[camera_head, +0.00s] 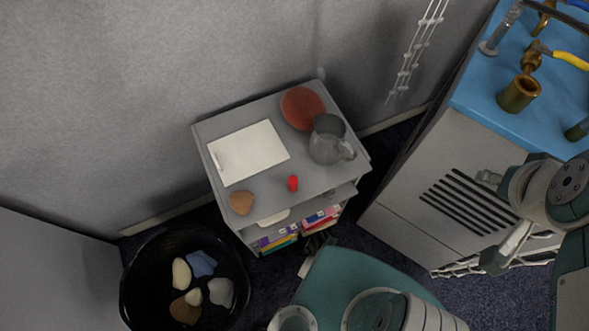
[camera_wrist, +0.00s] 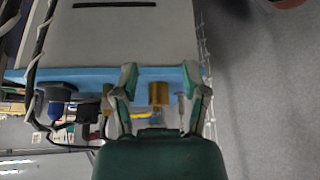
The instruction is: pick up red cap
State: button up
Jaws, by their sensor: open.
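A small red cap (camera_head: 292,183) stands on the top of a low grey cabinet (camera_head: 260,184), near its front edge, in the head view. It does not show in the wrist view. My gripper (camera_wrist: 158,85) is open in the wrist view, its two fingers spread with nothing held between them. In the head view my gripper (camera_head: 487,220) is at the right, in front of the blue-topped unit, well apart from the cap and to its right.
Around the cap are a grey jug (camera_head: 326,145), a reddish-brown round thing (camera_head: 302,108), a white sheet (camera_head: 247,152) and a tan stone-like piece (camera_head: 240,202). A black bin (camera_head: 135,285) stands lower left. The blue-topped unit (camera_head: 480,90) holds brass fittings.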

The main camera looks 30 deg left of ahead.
aim_at(292, 182)
jog(key=l+u, duration=0.1)
jog(key=u, duration=0.35)
jog(key=k+u, duration=0.1)
jog(key=u, duration=0.35)
jog(key=k+l+u, duration=0.1)
jog(key=u, duration=0.35)
jog(key=k+u, duration=0.1)
jog(key=u, duration=0.35)
jog(key=i+l+u, duration=0.2)
jog(key=l+u, duration=0.2)
jog(key=k+l, duration=0.05)
jog(key=l, duration=0.05)
